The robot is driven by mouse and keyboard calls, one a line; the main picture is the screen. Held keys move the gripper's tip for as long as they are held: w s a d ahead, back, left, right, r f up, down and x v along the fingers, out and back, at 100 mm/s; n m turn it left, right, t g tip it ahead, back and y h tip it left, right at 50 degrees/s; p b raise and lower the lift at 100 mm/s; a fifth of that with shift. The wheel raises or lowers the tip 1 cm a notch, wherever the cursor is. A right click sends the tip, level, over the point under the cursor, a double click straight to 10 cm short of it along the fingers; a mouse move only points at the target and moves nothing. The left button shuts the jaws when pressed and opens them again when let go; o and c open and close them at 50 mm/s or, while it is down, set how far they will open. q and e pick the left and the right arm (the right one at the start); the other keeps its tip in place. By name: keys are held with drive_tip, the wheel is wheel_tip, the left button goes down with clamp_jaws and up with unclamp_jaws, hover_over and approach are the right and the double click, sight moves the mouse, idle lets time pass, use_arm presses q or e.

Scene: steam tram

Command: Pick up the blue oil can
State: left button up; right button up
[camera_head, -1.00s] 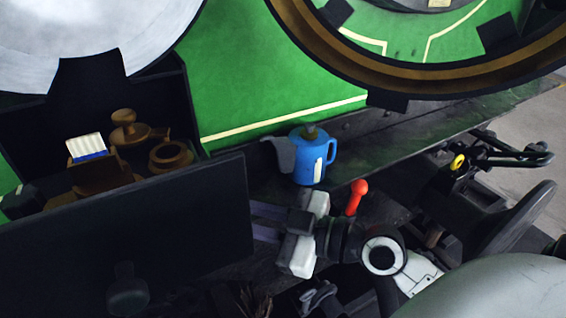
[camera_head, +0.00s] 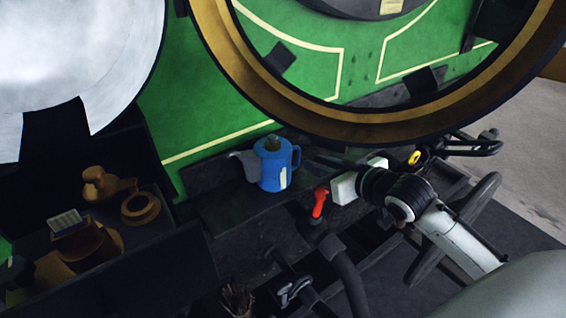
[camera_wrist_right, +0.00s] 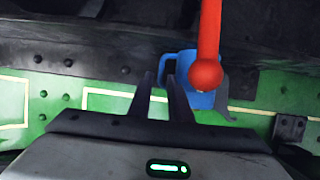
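The blue oil can (camera_head: 273,168) stands upright on the dark running board against the green side, its grey spout to the left and its handle to the right. My right gripper (camera_head: 322,163) is to the right of the can, on its handle side, with its dark fingers pointing toward it. In the right wrist view the fingers (camera_wrist_right: 160,78) are apart with nothing between them. The can (camera_wrist_right: 200,98) shows just beyond them there, partly hidden by a red-knobbed lever. I cannot tell whether a finger touches the handle. My left gripper is not in view.
The red lever (camera_head: 319,201) stands close in front of the can and below my right gripper; it also crosses the wrist view (camera_wrist_right: 207,40). A large brown-rimmed ring (camera_head: 375,130) hangs above. A dark box (camera_head: 150,275) with brown fittings is at left.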

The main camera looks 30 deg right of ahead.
sight(299, 156)
drive_tip(key=x, duration=0.7)
drive_tip(key=shift+w+a+r+p, duration=0.15)
drive_tip(key=shift+w+r+p, duration=0.05)
drive_tip(key=shift+r+p, duration=0.15)
drive_tip(key=shift+w+f, duration=0.35)
drive_tip(key=shift+w, duration=0.2)
clamp_jaws()
drive_tip(key=shift+r, duration=0.1)
